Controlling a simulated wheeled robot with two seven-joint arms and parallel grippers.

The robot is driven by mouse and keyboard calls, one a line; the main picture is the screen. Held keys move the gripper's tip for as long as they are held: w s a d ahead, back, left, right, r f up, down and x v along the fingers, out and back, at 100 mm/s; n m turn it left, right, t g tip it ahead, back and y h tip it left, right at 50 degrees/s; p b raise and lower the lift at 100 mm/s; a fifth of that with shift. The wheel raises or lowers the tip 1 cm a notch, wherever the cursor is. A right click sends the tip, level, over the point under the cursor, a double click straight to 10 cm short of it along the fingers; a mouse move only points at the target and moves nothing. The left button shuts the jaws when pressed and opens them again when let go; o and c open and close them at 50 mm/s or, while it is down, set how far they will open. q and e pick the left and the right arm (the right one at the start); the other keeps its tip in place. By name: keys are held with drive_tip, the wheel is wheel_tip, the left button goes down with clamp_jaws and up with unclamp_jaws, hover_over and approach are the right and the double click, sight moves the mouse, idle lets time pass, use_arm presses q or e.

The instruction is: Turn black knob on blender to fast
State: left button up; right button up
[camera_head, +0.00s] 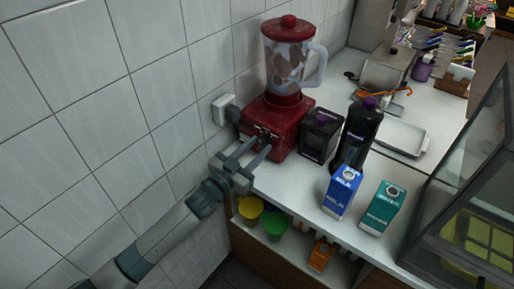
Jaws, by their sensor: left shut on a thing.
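The red blender (275,120) stands against the tiled wall at the back left of the white counter. Its clear jug (288,68) has a red lid and holds brown and pale pieces. The black knob (263,138) is on the front of the red base, small and partly hidden by my fingers. My left gripper (258,149) reaches in from the lower left, its fingers at the front of the base, shut on the knob. The knob's setting is too small to read. My right gripper is not in view.
A black container (320,134) and a dark bottle (357,134) stand right of the blender. A blue milk carton (342,192) and a green carton (383,207) stand nearer the front edge. A wall socket (224,108) is left of the blender. A glass case (465,190) is at right.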

use_arm(q)
drive_tip(key=m, duration=0.2)
drive_tip(key=shift+m+p, duration=0.35)
drive_tip(key=shift+m, duration=0.05)
drive_tip(key=m, duration=0.4)
drive_tip(key=shift+m+p, duration=0.3)
drive_tip(key=shift+p, duration=0.05)
drive_tip(key=m, duration=0.5)
drive_tip(key=shift+p, duration=0.35)
drive_tip(key=shift+m, duration=1.6)
drive_tip(key=o, duration=1)
drive_tip(key=shift+o, duration=0.2)
